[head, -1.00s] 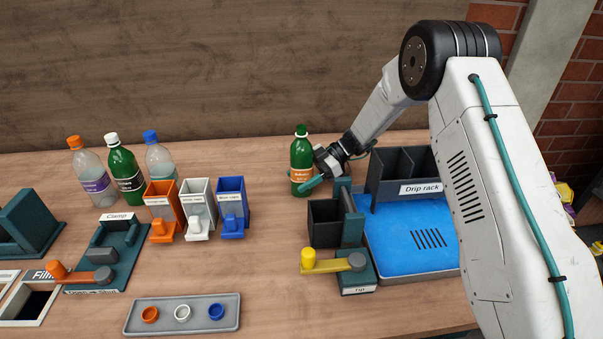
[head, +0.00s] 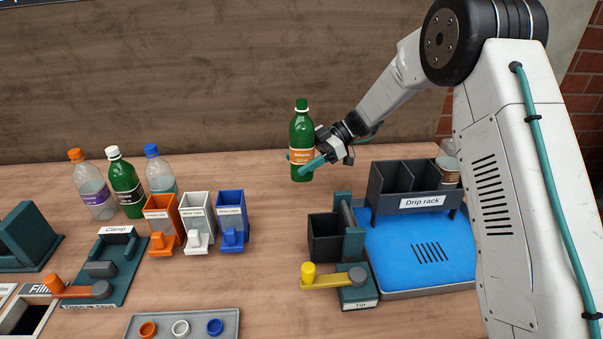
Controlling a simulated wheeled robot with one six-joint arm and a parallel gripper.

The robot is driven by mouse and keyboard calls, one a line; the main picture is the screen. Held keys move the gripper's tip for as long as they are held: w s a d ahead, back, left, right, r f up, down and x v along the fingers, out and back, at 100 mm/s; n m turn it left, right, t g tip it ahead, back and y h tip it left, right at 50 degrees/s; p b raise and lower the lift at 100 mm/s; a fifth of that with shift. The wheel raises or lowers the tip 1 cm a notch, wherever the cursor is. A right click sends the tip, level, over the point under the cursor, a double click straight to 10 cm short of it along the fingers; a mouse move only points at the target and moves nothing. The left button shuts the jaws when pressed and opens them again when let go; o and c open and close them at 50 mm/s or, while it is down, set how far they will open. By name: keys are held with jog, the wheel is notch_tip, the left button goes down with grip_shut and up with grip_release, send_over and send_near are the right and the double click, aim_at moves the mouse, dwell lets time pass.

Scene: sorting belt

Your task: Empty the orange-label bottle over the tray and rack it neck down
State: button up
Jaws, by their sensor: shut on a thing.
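The orange-label bottle (head: 301,130) is green with a green cap area at its top and stands upright in my gripper (head: 303,164). The bottle appears raised above the table, left of and behind the rack. The blue tray (head: 385,255) lies at the right. The drip rack (head: 421,203), dark with open slots, stands at the tray's back. Part of the tray is hidden behind my arm.
A yellow-handled tip station (head: 337,278) with a dark holder (head: 324,238) stands at the tray's left edge. Orange, white and blue cap bins (head: 197,222) stand left of centre. Several other bottles (head: 124,182) stand at the back left. Bare table lies between the bins and the tip station.

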jog(key=s+r, duration=0.9)
jog(key=r, duration=0.4)
jog(key=shift+s+r, duration=0.15)
jog(key=shift+s, duration=0.05)
